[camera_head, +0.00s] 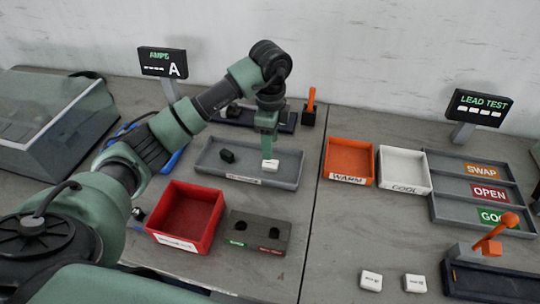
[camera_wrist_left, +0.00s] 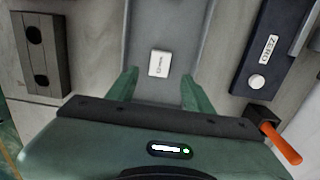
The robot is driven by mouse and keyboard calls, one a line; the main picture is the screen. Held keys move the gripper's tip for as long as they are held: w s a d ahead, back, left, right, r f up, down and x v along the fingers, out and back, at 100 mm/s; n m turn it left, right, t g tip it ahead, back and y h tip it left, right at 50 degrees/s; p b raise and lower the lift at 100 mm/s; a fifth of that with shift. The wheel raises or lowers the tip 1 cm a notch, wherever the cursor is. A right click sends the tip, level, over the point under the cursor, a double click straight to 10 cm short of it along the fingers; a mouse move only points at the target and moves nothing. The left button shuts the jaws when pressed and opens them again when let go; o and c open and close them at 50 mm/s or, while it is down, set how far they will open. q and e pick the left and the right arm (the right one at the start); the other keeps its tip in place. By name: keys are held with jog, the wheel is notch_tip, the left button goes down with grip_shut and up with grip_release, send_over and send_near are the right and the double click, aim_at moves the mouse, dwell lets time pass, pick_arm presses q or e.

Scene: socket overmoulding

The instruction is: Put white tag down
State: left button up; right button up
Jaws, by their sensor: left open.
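A white tag (camera_head: 270,166) lies in the long grey tray (camera_head: 206,160), right of the middle. In the left wrist view the tag (camera_wrist_left: 158,64) lies flat on the tray floor, with small print on its face. My left gripper (camera_head: 268,145) is above the tag. In the left wrist view its two fingers (camera_wrist_left: 161,90) are spread apart with nothing between them, and the tag shows just beyond the fingertips. My right gripper is in neither view.
A dark block (camera_head: 227,156) is also in the grey tray. A red bin (camera_head: 190,213) and a two-hole block (camera_head: 260,229) stand in front. Orange (camera_head: 350,148) and white (camera_head: 404,158) bins stand right. Two other white tags (camera_head: 371,280) (camera_head: 414,284) lie at front right.

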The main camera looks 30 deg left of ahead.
pick_arm(q)
notch_tip(320, 180, up, 5)
jog(key=shift+r, duration=0.1)
dwell(0.6)
